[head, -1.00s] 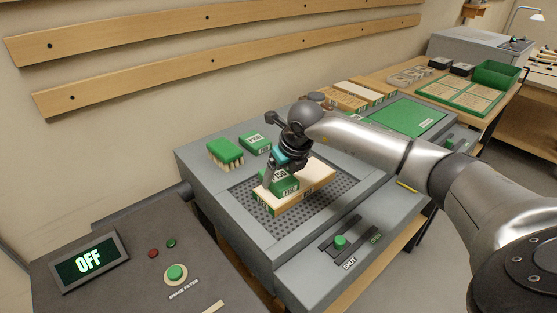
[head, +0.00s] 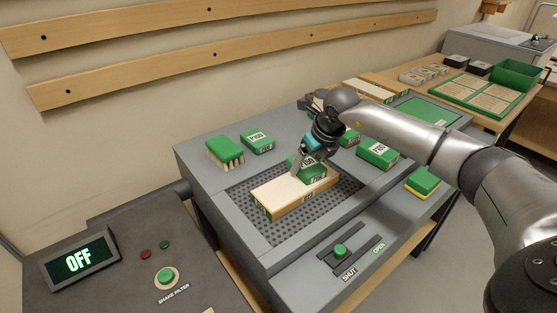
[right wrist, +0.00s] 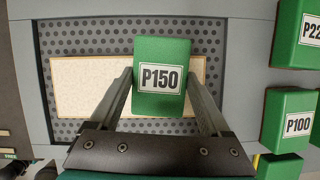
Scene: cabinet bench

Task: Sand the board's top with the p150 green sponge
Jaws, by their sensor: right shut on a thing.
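The board (head: 282,193), pale on top with green-marked edges, lies on the perforated grey downdraft grille (head: 300,225). It also shows in the right wrist view (right wrist: 90,88). My right gripper (head: 306,160) is shut on the green P150 sponge (right wrist: 158,103), with one finger on each side of it. The sponge also shows in the head view (head: 302,169), over the right part of the board's top. It looks to be on or just above the board; I cannot tell contact for certain. My left gripper is not in view.
A P100 block (right wrist: 288,120) and a P220 block (right wrist: 298,35) lie right of the grille. A brush (head: 225,152) and another green block (head: 257,141) stand behind it. A slider (head: 340,251) marked SHUT and OPEN is in front. The display (head: 80,262) reads OFF.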

